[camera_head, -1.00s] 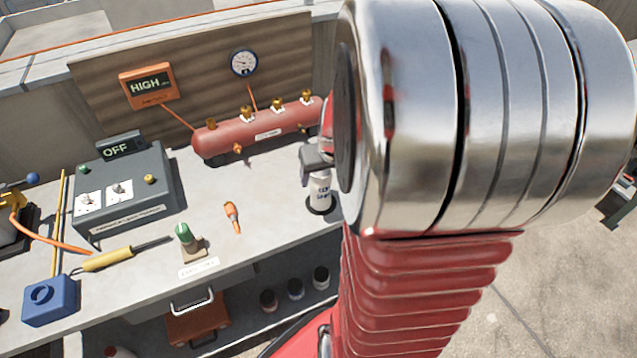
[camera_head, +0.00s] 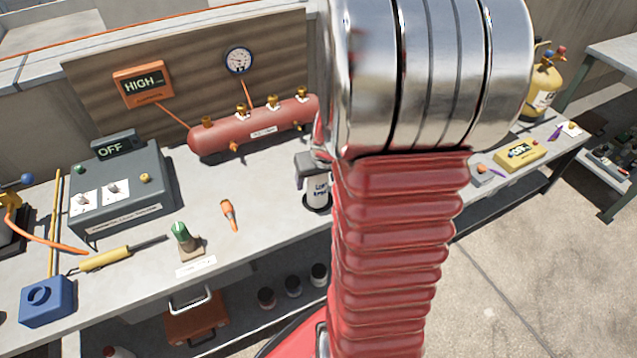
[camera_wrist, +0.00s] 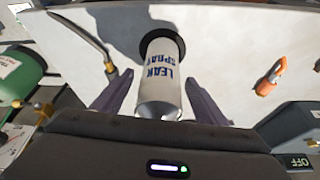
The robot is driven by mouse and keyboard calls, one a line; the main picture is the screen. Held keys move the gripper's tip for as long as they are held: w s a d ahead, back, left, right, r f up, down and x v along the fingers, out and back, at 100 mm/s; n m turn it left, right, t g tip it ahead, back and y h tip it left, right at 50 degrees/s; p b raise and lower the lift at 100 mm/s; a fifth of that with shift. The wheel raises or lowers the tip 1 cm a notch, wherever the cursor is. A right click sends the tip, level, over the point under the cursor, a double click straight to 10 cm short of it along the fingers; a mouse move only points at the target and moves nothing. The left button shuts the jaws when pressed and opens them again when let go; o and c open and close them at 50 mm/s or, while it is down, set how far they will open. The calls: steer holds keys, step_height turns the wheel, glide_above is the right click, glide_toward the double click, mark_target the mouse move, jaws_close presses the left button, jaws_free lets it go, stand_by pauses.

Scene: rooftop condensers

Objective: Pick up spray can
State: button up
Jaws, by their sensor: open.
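The spray can (camera_wrist: 160,78) is white with blue "LEAK SPRAY" lettering and a dark ring at its base. In the wrist view it lies between the two open fingers of my gripper (camera_wrist: 163,98), with a gap visible on at least the right side. In the head view the can (camera_head: 318,190) stands on the bench right of the orange-handled tool, partly hidden by my arm. My gripper (camera_head: 312,165) is at its upper part there, mostly hidden behind my arm.
A red manifold tank (camera_head: 255,130) with brass valves lies behind the can. A grey control box (camera_head: 120,190) reading OFF, an orange tool (camera_head: 229,214), a green knob (camera_head: 183,236) and a yellow-handled tool (camera_head: 106,259) are to the left. The bench (camera_head: 265,225) before the can is clear.

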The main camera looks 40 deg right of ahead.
steer(key=shift+c, duration=0.7)
steer(key=c, duration=1.4)
steer(key=shift+r, duration=0.1)
step_height(320, 180, up, 10)
steer(key=shift+f, duration=0.1)
